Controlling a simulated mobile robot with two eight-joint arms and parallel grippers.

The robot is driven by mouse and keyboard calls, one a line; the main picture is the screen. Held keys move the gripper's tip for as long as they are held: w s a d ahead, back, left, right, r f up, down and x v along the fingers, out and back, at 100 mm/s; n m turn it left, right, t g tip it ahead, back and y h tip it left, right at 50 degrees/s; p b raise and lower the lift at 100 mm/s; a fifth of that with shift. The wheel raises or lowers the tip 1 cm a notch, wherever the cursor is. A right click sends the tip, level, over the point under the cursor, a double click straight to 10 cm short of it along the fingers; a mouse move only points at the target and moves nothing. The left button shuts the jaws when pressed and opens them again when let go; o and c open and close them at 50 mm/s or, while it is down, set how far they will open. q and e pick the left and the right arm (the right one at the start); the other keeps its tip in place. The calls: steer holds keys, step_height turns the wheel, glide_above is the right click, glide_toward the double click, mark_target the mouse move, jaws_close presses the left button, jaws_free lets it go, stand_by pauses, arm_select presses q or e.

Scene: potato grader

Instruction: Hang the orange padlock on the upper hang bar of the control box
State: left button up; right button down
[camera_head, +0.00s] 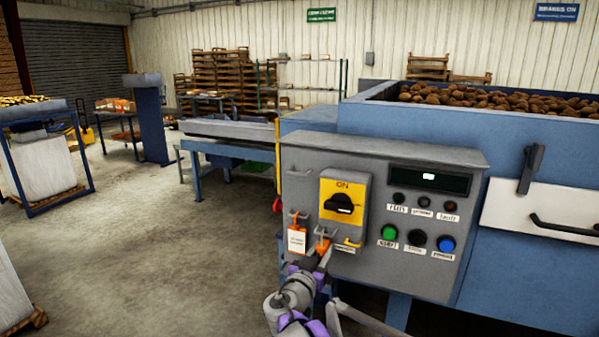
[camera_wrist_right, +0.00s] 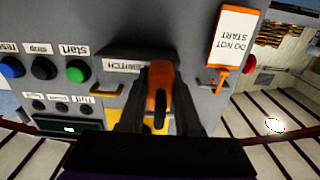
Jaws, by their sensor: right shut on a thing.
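The grey control box (camera_head: 385,175) stands in front of me, with a yellow switch plate (camera_head: 343,193) and a black rotary knob. One grey hang bar (camera_head: 299,173) sits high at the left of its face; another grey bar is lower, above an orange-topped "do not start" tag (camera_head: 297,241). My right gripper (camera_head: 320,252) is shut on the orange padlock (camera_head: 323,246), just below the switch plate. In the right wrist view, the padlock (camera_wrist_right: 158,85) is between the dark fingers, in front of the box face; contact with a bar cannot be told. My left gripper is not in view.
A yellow handle-like bar (camera_head: 352,242) projects right of the padlock. Coloured buttons (camera_head: 389,232) and a dark display (camera_head: 428,179) are on the box's right half. A potato-filled blue hopper (camera_head: 370,110) stands behind.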

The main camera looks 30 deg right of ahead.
steer(key=shift+r+p, duration=0.55)
steer(key=shift+r, duration=0.25)
steer(key=shift+a, duration=0.15)
steer(key=p+v, duration=0.1)
steer(key=v, duration=0.7)
steer(key=shift+s+a, duration=0.25)
steer(key=shift+s, duration=0.1)
